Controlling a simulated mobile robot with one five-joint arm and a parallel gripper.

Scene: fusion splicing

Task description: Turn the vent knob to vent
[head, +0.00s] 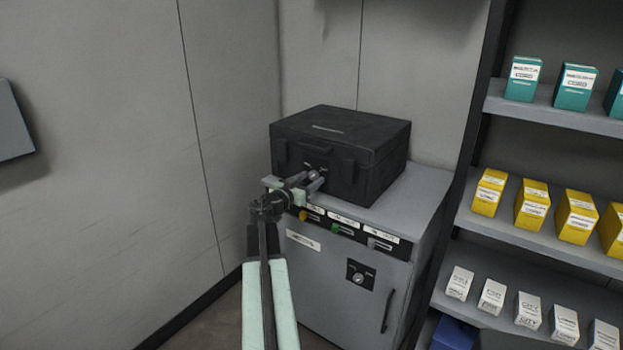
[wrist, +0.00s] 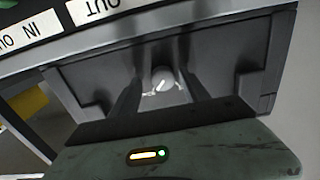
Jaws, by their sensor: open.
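A black case (head: 345,135) sits on top of a grey cabinet. Its front face carries a small round knob with a white pointer line, seen in the wrist view (wrist: 163,79). White marks show beside that knob, too blurred to read. My gripper (head: 314,180) is at the case's front face, its fingers open. In the wrist view the two dark fingers (wrist: 163,88) stand on either side of the knob, with gaps visible, so it is not clasped. In the head view my gripper partly covers the knob area.
The grey cabinet (head: 330,292) has coloured levers with white labels under its top edge, and a second dial (head: 358,277) and handle on its door. A shelf (head: 540,230) with several small boxes stands at right. Walls close in behind and left.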

